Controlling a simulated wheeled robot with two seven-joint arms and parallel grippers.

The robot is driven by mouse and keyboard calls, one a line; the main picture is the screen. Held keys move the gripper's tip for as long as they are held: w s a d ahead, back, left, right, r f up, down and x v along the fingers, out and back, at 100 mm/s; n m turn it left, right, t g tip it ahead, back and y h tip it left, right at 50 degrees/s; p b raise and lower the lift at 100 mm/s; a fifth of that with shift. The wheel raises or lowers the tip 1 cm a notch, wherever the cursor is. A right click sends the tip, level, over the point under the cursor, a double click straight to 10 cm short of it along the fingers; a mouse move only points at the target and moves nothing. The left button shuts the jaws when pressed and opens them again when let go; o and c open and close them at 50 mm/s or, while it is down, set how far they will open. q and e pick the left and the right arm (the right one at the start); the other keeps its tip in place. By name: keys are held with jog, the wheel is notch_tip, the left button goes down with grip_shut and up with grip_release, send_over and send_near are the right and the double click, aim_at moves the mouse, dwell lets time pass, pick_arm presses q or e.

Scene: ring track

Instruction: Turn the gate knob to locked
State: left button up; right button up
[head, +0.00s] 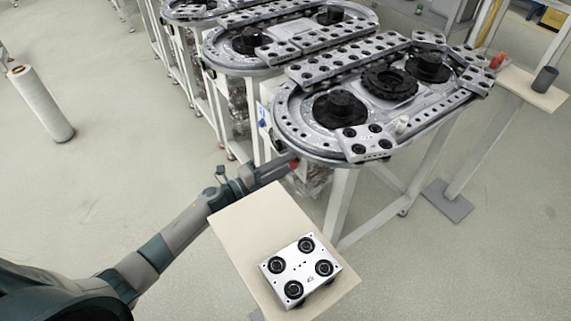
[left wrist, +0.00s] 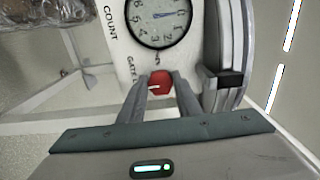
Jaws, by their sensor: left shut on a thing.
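The gate knob (left wrist: 161,82) is red and sits on a white panel (left wrist: 126,45) below a round dial. The lettering beside it starts with "GATE" and is partly cut off by my finger. My left gripper (left wrist: 160,92) has one finger on each side of the knob and is shut on it. The knob's marking is too small to read. My right gripper is not in view.
The ring track (head: 305,140) stands on white legs, with a metal carrier (head: 364,143) at its near end.

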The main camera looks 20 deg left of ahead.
pick_arm(q)
jog(key=o, duration=1.1)
jog(key=shift+c, duration=0.2)
jog(key=shift+s+a, duration=0.1)
jog(key=shift+s+a+f, duration=0.1)
jog(key=shift+s+a, duration=0.35)
jog(key=shift+s, duration=0.05)
jog(key=b+v, duration=0.3)
jog(key=v, duration=1.2)
jog(key=shift+s+a, duration=0.25)
jog(key=shift+s, duration=0.05)
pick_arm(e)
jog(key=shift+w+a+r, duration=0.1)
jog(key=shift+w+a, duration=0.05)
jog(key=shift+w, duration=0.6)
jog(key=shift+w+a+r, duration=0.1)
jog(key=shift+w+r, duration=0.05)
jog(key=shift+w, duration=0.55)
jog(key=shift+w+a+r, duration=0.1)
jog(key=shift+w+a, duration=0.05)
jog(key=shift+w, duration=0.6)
